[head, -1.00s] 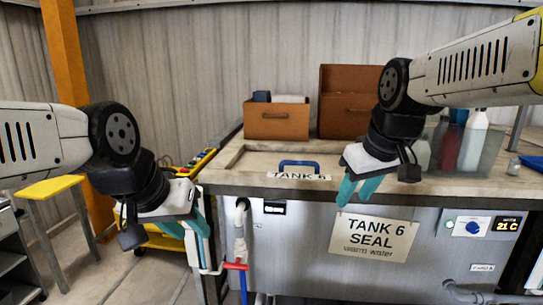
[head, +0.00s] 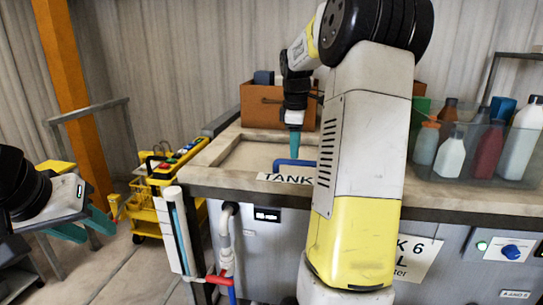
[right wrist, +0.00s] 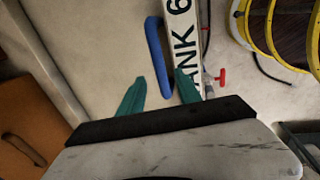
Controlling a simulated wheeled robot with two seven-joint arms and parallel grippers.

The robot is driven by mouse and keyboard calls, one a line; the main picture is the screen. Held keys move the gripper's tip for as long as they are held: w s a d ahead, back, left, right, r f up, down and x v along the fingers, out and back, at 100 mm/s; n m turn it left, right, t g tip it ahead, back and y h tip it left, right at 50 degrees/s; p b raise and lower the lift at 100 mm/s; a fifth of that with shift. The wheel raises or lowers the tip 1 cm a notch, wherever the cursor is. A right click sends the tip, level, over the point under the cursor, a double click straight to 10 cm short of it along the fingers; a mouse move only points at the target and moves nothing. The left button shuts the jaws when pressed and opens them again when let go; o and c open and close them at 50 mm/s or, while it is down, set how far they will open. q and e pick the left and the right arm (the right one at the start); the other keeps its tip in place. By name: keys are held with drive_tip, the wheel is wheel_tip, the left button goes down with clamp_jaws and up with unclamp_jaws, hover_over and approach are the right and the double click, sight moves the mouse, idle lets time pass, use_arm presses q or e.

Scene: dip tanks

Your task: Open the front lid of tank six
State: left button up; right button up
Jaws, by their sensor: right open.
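The front lid of tank six (head: 248,156) is a pale panel lying flat and closed in the counter top. Its blue bar handle (head: 282,162) is near the front edge, behind the TANK 6 label (head: 276,178); my right arm hides part of both. My right gripper (head: 294,152) points down above the handle. In the right wrist view its teal fingers (right wrist: 160,82) are open, with the blue handle (right wrist: 154,45) running up between and beyond their tips. I cannot tell whether they touch it. My left gripper (head: 100,236) is open and empty at the far left, away from the tank.
Brown boxes (head: 258,112) stand behind the lid. A clear bin (head: 455,165) of several bottles stands on the right of the counter.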

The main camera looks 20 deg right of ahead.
sight(295, 161)
drive_tip(key=shift+w+d+f, duration=0.15)
drive_tip(key=shift+w+f, duration=0.05)
drive_tip(key=shift+f, duration=0.9)
drive_tip(key=shift+w+d+f, duration=0.1)
drive_tip(key=shift+w+f, duration=0.05)
drive_tip(key=shift+f, duration=0.9)
clamp_jaws()
